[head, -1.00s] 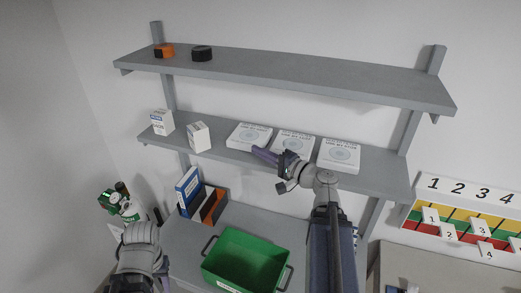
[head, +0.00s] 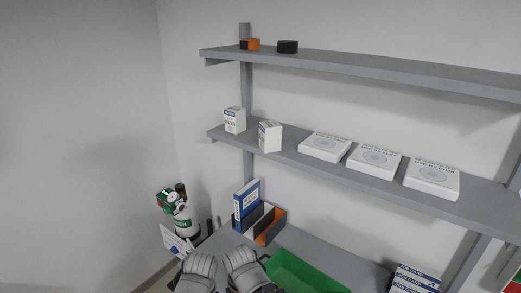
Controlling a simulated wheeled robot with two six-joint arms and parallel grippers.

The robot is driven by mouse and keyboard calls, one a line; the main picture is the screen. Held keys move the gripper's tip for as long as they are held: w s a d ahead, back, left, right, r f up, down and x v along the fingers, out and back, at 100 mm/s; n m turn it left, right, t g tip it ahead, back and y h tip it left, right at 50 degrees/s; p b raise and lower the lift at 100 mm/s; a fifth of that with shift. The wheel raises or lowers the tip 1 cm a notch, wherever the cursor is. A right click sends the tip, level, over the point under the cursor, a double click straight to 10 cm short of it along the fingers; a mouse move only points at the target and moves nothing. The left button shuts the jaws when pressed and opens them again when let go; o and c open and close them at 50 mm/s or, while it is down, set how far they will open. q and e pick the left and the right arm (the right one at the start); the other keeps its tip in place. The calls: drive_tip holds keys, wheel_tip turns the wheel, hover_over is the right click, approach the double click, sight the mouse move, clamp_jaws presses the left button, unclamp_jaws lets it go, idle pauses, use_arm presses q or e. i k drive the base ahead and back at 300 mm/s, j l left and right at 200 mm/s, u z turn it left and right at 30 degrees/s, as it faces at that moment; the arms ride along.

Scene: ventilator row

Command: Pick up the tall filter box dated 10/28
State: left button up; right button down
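Two small upright white boxes stand at the left end of the middle shelf. The left box (head: 235,120) has a blue band and dark print on its front. The right box (head: 270,136) is turned more side-on. The print on both is too small to read, so I cannot tell which one bears 10/28.
Several flat white boxes (head: 374,161) lie along the middle shelf (head: 304,168). Orange and black rolls sit on the top shelf (head: 400,69).

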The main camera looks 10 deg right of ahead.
sight(269, 132)
drive_tip(key=i+j+z, duration=0.2)
drive_tip(key=i+j, duration=0.15)
drive_tip(key=j, duration=0.25)
drive_tip(key=i+j, duration=0.2)
drive_tip(key=j, duration=0.15)
drive_tip(key=i+j+z, duration=0.15)
drive_tip(key=j, duration=0.15)
drive_tip(key=i+j+z, duration=0.1)
drive_tip(key=j, duration=0.25)
drive_tip(key=i+j+z, duration=0.1)
drive_tip(key=j, duration=0.3)
drive_tip(key=i, duration=0.1)
